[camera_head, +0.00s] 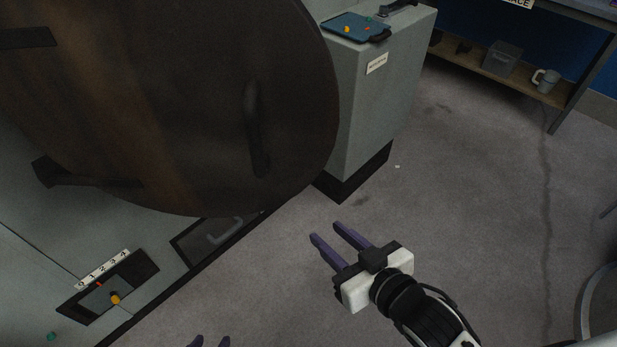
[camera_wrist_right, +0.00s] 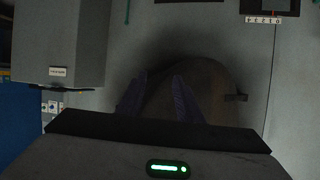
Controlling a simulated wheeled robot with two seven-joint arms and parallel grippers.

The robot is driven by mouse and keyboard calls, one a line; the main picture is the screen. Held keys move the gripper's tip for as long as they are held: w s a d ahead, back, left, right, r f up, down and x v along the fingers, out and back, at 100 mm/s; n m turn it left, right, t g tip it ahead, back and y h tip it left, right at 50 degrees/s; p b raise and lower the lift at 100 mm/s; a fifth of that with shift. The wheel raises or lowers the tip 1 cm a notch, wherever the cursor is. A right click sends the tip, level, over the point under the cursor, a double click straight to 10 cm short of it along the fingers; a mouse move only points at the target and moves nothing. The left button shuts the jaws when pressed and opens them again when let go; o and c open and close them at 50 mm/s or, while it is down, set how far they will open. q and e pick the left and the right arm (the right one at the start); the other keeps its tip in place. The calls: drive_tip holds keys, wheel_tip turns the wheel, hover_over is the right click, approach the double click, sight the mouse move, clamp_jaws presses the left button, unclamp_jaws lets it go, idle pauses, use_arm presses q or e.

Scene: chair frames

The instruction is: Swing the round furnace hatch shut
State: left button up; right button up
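The round furnace hatch (camera_head: 170,100) is a big dark brown disc at the upper left in the head view. It has a dark upright bar handle (camera_head: 257,130) near its right edge and dark straps at its left. In the right wrist view the hatch (camera_wrist_right: 215,85) is a dark shape behind the fingers. I cannot tell how wide its gap to the furnace is. My right gripper (camera_head: 328,232) is open and empty, below and right of the hatch, apart from the handle. My left gripper (camera_head: 210,342) shows only two separated fingertips at the bottom edge, below the hatch.
The grey furnace front (camera_head: 40,240) carries a dial panel (camera_head: 108,285) and a lower dark panel with a grey handle. A grey cabinet (camera_head: 385,100) with a blue tray (camera_head: 355,27) stands right of the hatch. A workbench shelf (camera_head: 480,62) is at upper right.

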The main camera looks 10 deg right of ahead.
drive_tip(key=w+a+r+n+t+y, duration=0.2)
drive_tip(key=a+r+y, duration=0.15)
drive_tip(key=r, duration=0.75)
drive_tip(key=n+y+b, duration=0.1)
drive_tip(key=y, duration=0.1)
approach(259, 147)
drive_tip(key=x, duration=0.2)
drive_tip(key=shift+t+h, duration=0.25)
drive_tip(key=shift+t, duration=0.05)
drive_tip(key=x, duration=0.8)
drive_tip(key=shift+s+a+p, duration=0.1)
drive_tip(key=shift+s+p, duration=0.05)
drive_tip(key=shift+p, duration=0.15)
drive_tip(key=shift+s+f, duration=0.1)
drive_tip(key=c, duration=0.4)
clamp_jaws()
drive_tip(key=w+d, duration=0.1)
drive_tip(key=w, duration=0.3)
drive_tip(key=w+d+p, duration=0.1)
drive_tip(key=w, duration=0.3)
drive_tip(key=w+p, duration=0.1)
drive_tip(key=w, duration=0.3)
drive_tip(key=shift+w+d, duration=0.1)
drive_tip(key=shift+d, duration=0.3)
